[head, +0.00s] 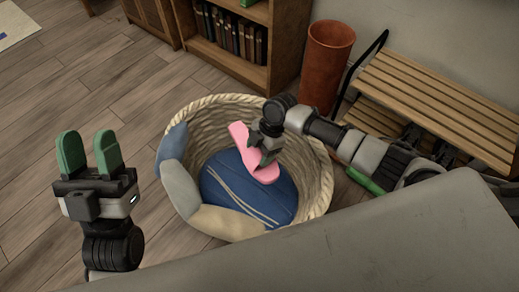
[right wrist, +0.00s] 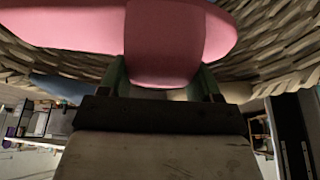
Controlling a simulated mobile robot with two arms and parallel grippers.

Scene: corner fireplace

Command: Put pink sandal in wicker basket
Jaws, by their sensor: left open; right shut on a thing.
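The pink sandal (head: 240,140) is in my right gripper (head: 263,152), which is shut on it, over the inside of the wicker basket (head: 322,178). In the right wrist view the sandal (right wrist: 165,40) fills the top between the fingers of the right gripper (right wrist: 165,85), with the basket's woven wall (right wrist: 280,45) behind it. The basket holds a blue cushion (head: 235,195) and beige and grey-blue padding along its left and front side. I cannot tell whether the sandal touches the cushion. My left gripper (head: 88,152) is open and empty, left of the basket.
A wooden slatted bench (head: 440,100) with dark shoes below stands at the right. A terracotta-coloured cylinder (head: 325,65) stands behind the basket, beside a bookcase (head: 240,60). A grey surface (head: 350,240) crosses the front right. Wooden floor at the left is clear.

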